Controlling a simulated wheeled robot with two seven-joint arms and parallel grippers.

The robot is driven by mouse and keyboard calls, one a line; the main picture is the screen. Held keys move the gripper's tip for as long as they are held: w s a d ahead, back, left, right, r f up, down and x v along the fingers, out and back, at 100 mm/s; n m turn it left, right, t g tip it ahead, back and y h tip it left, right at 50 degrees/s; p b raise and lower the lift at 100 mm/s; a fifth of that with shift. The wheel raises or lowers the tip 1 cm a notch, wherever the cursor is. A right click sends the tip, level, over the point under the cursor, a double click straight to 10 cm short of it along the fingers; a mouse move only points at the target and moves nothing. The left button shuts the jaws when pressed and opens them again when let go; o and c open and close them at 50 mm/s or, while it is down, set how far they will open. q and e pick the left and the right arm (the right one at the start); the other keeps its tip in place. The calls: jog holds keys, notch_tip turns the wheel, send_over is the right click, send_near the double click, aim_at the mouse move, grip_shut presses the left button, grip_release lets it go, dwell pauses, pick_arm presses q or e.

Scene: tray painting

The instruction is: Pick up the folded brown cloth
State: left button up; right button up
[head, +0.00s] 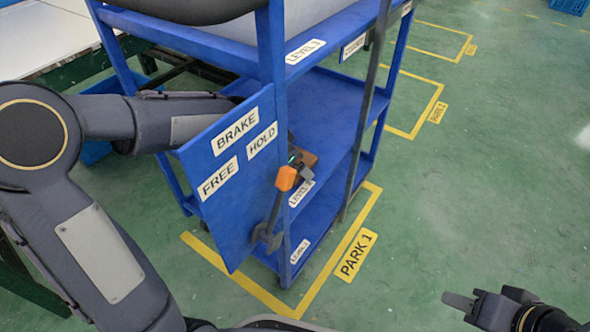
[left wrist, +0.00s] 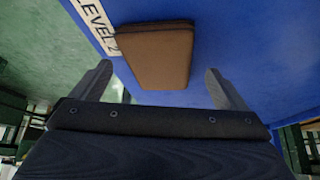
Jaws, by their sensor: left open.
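The folded brown cloth (left wrist: 157,55) lies on the blue Level 2 shelf in the left wrist view, beside the white label. In the head view a small part of the cloth (head: 309,158) shows past the cart's side panel. My left gripper (left wrist: 158,70) is open, with one finger to each side of the cloth's near end and gaps on both sides.
The blue cart's side panel (head: 222,200) stands in front of my left forearm. A lever with an orange knob (head: 287,178) is at the panel's edge. A dark upright (head: 364,110) crosses the shelf's open side. Green floor (head: 450,190) is clear to the right.

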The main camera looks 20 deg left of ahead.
pick_arm(q)
jog(key=shift+x, duration=0.85)
jog(key=c, duration=1)
jog(key=shift+c, duration=0.2)
jog(key=shift+r, duration=0.25)
